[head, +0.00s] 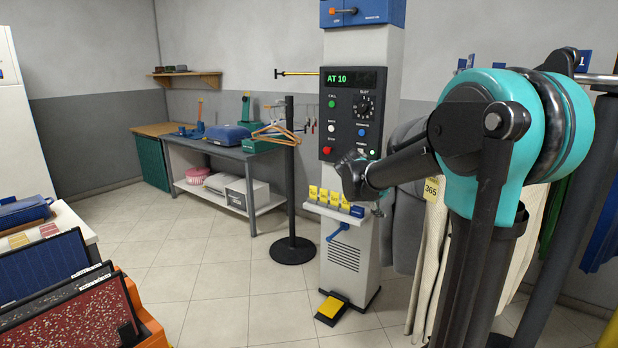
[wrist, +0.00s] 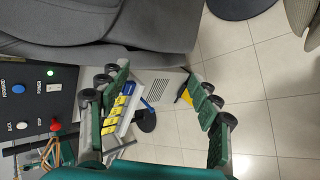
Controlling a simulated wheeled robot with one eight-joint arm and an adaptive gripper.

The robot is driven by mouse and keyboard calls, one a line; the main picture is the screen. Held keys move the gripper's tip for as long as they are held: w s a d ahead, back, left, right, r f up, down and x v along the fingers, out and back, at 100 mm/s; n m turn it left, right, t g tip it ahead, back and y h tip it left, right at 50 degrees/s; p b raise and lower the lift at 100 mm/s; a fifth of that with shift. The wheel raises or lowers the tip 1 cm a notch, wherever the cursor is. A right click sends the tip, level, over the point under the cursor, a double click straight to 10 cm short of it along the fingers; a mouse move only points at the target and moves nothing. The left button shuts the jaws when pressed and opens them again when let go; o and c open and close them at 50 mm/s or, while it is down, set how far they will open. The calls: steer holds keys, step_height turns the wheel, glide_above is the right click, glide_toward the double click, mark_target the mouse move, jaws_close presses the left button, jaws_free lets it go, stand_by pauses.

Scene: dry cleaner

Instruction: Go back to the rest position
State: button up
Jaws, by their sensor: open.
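My gripper (head: 352,174) is at the end of my raised arm, in front of the control column (head: 350,235) in the head view. There its fingers are small and dark, overlapping the lower part of the panel (head: 352,112). In the wrist view my gripper (wrist: 160,82) has its two green fingers spread wide apart with nothing held between them. Past the gap, the column's pale housing and its row of yellow tags (wrist: 115,115) show. I cannot tell the exact distance from the fingers to the column.
Garments, one tagged 365 (head: 431,190), hang beside my arm at right. Grey cloth (wrist: 110,35) shows close by in the wrist view. A black post (head: 291,180) stands left of the column. A workbench (head: 222,152) is behind. Tiled floor (head: 225,275) is free at centre-left.

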steer(key=s+f+m+g+y, duration=0.1)
steer(key=s+f+m, duration=0.2)
steer(key=s+f, duration=0.2)
steer(key=s+f+m+g+y, duration=0.1)
steer(key=s+f, duration=0.4)
steer(key=s, duration=0.5)
steer(key=shift+s+f+m+y, duration=0.35)
steer(key=shift+m+y, duration=0.15)
steer(key=shift+m, duration=0.6)
steer(key=s+a+f+m+y, duration=0.1)
steer(key=s+f+m, duration=0.1)
steer(key=s, duration=0.3)
steer(key=s+a+f+m+y, duration=0.1)
steer(key=s+a+f+m, duration=0.1)
steer(key=s+f, duration=0.2)
steer(key=s+a+f+m+g+y, duration=0.1)
steer(key=s+a+f+m, duration=0.1)
steer(key=s+f, duration=0.2)
steer(key=shift+s+y, duration=0.3)
steer(key=shift+s, duration=1.1)
